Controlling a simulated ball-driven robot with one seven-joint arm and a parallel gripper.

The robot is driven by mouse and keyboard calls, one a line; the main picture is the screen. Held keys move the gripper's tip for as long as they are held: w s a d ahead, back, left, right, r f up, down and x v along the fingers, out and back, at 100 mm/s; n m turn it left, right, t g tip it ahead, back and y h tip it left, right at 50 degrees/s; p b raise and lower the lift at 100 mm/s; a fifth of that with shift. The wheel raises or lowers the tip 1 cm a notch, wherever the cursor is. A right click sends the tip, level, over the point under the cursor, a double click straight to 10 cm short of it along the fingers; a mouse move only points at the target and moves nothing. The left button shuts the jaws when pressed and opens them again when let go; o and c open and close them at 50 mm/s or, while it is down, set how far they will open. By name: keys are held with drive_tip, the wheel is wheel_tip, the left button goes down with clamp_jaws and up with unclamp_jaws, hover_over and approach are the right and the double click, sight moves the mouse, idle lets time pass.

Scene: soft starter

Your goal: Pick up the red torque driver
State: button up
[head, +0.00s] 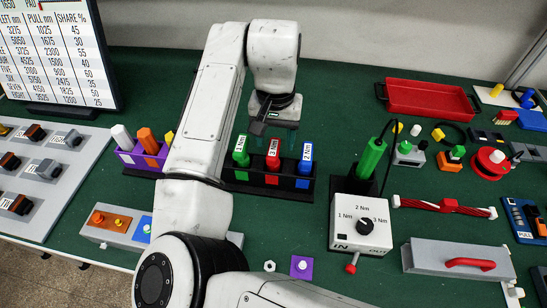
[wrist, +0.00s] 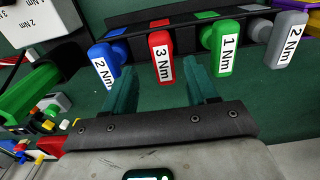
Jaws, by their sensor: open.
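The red torque driver (head: 273,154), labelled 3 Nm, stands upright in a black rack (head: 240,186) between the green driver (head: 241,151) and the blue driver (head: 305,158). In the wrist view the red driver (wrist: 161,58) shows between and beyond my fingertips, with the blue driver (wrist: 104,66) to its left and the green driver (wrist: 222,56) to its right. My gripper (wrist: 162,75) is open and empty, its teal fingers apart. In the head view my gripper (head: 276,132) is above and behind the rack. I cannot tell its exact gap to the red driver.
A grey driver (wrist: 287,40) labelled 2 Nm stands at the rack's far end in the wrist view. A purple rack (head: 135,160) with white, orange and yellow pieces is left of my arm. A white dial box (head: 361,222) is at right. A red tray (head: 428,98) lies behind it.

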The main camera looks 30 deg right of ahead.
sight(274, 147)
drive_tip(key=f, duration=0.4)
drive_tip(key=shift+w+a+f+p, duration=0.1)
drive_tip(key=shift+w+a+p, duration=0.1)
drive_tip(key=shift+p, duration=0.2)
drive_tip(key=c, duration=1)
drive_tip(key=shift+c, duration=0.2)
drive_tip(key=shift+r, duration=0.2)
